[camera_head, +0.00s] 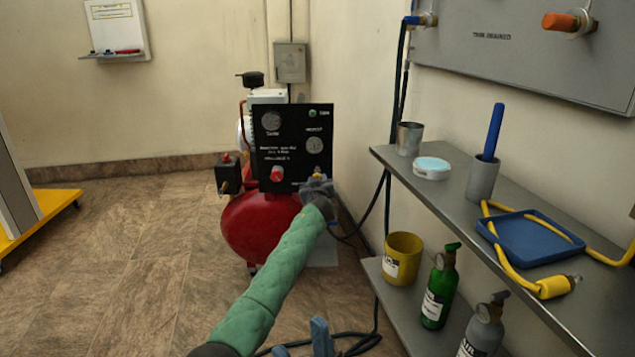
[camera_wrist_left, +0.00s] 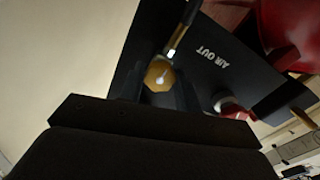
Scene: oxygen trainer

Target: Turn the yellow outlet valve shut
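The yellow outlet valve (camera_head: 318,177) is at the lower right of the black control panel (camera_head: 296,140) on the red compressor, largely covered by my left gripper (camera_head: 318,190). My left arm, in a green sleeve, reaches it from below. In the left wrist view a brass hexagonal fitting (camera_wrist_left: 160,76) lies between the dark fingers, near the "AIR OUT" label. Whether the fingers press on it I cannot tell. A dark lever with a brass part runs up from it. My right gripper (camera_head: 300,338) is low in the head view, fingers apart and empty.
A red knob (camera_head: 277,174) is left of the valve on the panel. The red tank (camera_head: 258,222) is below. A grey shelf (camera_head: 450,187) stands at right with a blue tray (camera_head: 530,238), cups and bottles. Black cables hang by the wall.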

